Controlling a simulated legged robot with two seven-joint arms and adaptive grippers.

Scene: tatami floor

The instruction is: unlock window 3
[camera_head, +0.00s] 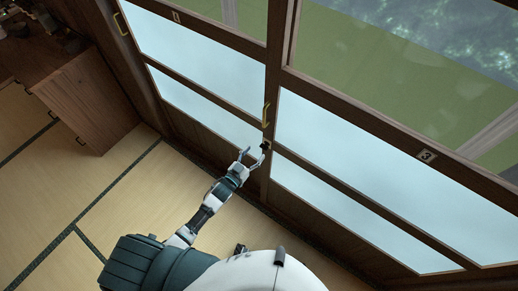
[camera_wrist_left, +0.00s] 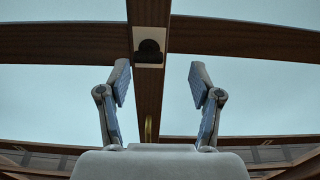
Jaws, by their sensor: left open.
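Window 3 is the wood-framed sliding panel with frosted panes (camera_head: 350,140) on the right, marked by a small plate with a 3 (camera_head: 427,156). A lock with a dark round knob (camera_head: 265,145) sits on the upright stile, below a brass handle (camera_head: 266,115). In the left wrist view the dark knob (camera_wrist_left: 149,50) shows on a pale plate, ahead of and between the fingers. My left gripper (camera_head: 255,155) is open and empty, close to the lock; its spread fingers also show in the left wrist view (camera_wrist_left: 160,80). I cannot tell whether it touches the knob. My right gripper is not in view.
Another window panel, with a plate marked 0 (camera_head: 176,16), stands to the left with its own brass handle (camera_head: 121,24). A wooden cabinet (camera_head: 85,97) stands at the left. The tatami floor (camera_head: 110,190) between it and me is clear.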

